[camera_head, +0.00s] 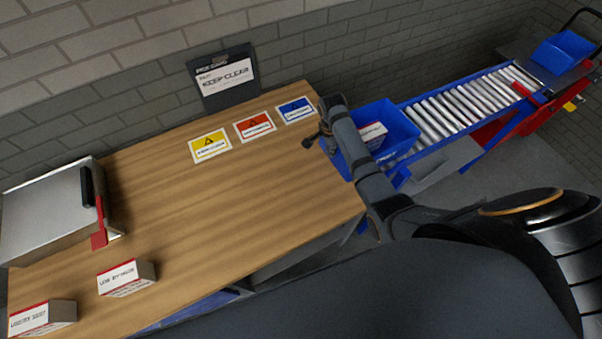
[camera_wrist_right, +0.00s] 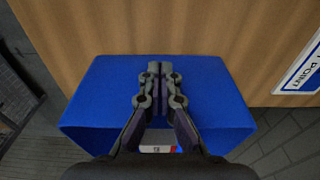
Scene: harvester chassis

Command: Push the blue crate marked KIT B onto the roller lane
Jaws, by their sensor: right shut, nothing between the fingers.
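A blue crate (camera_head: 402,124) stands between the right edge of the wooden table and the near end of the roller lane (camera_head: 455,108). A white box with a red stripe lies inside it. I see no KIT B marking. My right arm crosses in front of the crate, hiding part of its left side. My right gripper (camera_head: 309,142) is shut and empty at the crate's table side. In the right wrist view the closed fingers (camera_wrist_right: 160,68) overlap the blue crate (camera_wrist_right: 220,105); whether they touch it I cannot tell. My left gripper is out of view.
The table (camera_head: 200,190) holds a metal case (camera_head: 50,210), two white boxes (camera_head: 127,277) and yellow, red and blue cards. Another blue crate (camera_head: 565,50) sits beyond the lane's far end. The visible rollers are empty.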

